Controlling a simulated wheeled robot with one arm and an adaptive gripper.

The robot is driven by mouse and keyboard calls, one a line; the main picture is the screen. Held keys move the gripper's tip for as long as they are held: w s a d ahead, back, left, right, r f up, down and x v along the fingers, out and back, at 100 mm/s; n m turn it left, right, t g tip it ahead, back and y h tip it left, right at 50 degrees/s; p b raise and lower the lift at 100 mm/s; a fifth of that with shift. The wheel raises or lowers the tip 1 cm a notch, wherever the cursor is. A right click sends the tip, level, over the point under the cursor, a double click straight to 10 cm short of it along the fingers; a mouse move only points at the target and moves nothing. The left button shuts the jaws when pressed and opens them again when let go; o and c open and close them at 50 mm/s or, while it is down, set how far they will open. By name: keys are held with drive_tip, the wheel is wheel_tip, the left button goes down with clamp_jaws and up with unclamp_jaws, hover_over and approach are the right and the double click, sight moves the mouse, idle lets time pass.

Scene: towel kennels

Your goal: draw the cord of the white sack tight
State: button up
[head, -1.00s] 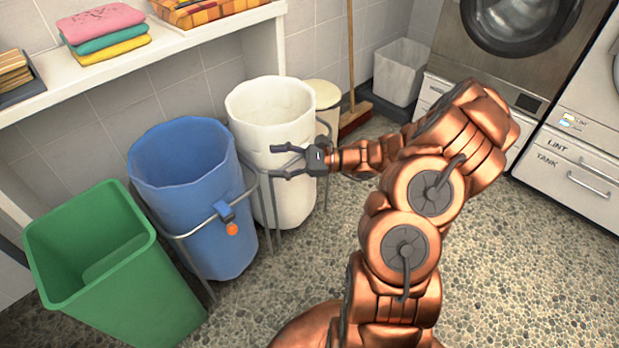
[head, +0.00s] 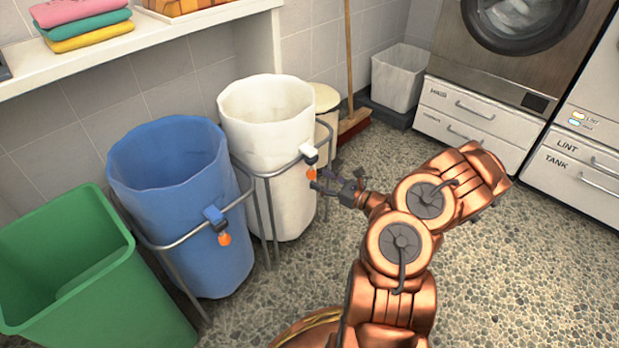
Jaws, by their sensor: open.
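The white sack (head: 266,130) hangs upright in a grey metal hoop stand, its mouth wide open. A white cord lock (head: 308,152) sits at the hoop's front right, with an orange bead (head: 311,174) hanging under it. My gripper (head: 318,182) is just below and right of the orange bead, pointing left. Its fingers look apart and hold nothing. The view does not settle whether a finger touches the bead. The cord itself is too thin to make out.
A blue sack (head: 170,215) with its own orange bead (head: 224,239) stands to the left in a similar hoop. A green bin (head: 70,262) is at far left. A broom (head: 354,121) and a cream bin (head: 327,98) stand behind. The speckled floor to the right is clear.

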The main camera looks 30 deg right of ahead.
sight(311, 175)
drive_tip(key=shift+b+x, duration=0.65)
drive_tip(key=shift+x, duration=1.55)
clamp_jaws()
